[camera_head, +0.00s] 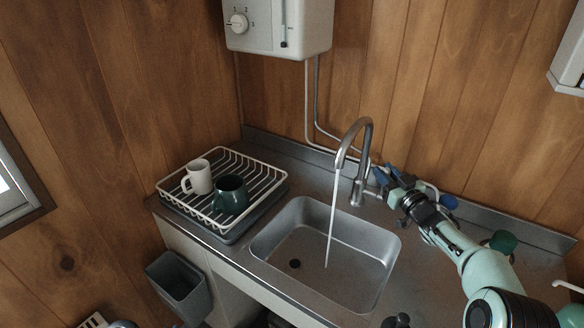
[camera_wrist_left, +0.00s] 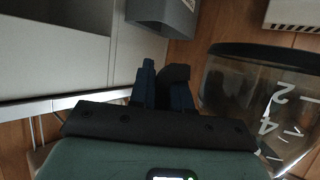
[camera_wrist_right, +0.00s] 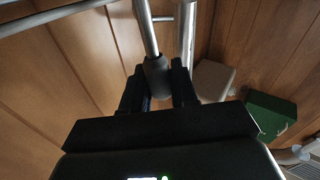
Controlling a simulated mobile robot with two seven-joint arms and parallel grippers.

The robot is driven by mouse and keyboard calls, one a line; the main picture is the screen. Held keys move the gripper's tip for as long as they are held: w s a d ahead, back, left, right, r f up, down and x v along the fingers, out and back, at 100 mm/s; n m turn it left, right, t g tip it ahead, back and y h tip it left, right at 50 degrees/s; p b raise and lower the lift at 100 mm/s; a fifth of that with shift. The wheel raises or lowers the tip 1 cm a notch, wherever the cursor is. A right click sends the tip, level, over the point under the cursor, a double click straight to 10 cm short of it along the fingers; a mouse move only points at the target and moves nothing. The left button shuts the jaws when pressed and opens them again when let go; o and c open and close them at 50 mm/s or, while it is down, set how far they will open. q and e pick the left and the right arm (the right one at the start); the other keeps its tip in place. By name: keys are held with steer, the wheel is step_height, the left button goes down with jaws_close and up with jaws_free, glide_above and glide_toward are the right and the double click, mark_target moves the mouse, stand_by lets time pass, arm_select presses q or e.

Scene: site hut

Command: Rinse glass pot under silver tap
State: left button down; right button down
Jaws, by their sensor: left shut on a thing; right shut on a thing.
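The silver tap (camera_head: 364,160) stands behind the sink, and a thin stream of water (camera_head: 332,220) runs from its spout into the basin. My right gripper (camera_head: 381,176) is at the right side of the tap. In the right wrist view, it is shut on the grey end of the tap lever (camera_wrist_right: 157,76). The glass pot (camera_wrist_left: 245,105), with white number marks and a black rim, shows in the left wrist view. My left gripper (camera_wrist_left: 160,88) is shut on a dark part beside the pot, apparently its handle. The pot and left gripper are not visible in the head view.
The steel sink (camera_head: 285,228) looks empty. A white dish rack (camera_head: 222,154) to its left holds a white mug (camera_head: 198,177) and a dark green mug (camera_head: 231,195). A grey bin (camera_head: 180,283) hangs below the rack. A black bottle top (camera_head: 396,321) shows at the front.

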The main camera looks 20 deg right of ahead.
steer(key=c, duration=1)
jaws_free()
steer(key=s+b, duration=0.1)
steer(key=s, duration=1.1)
steer(key=shift+d+f, duration=0.3)
steer(key=shift+f, duration=0.15)
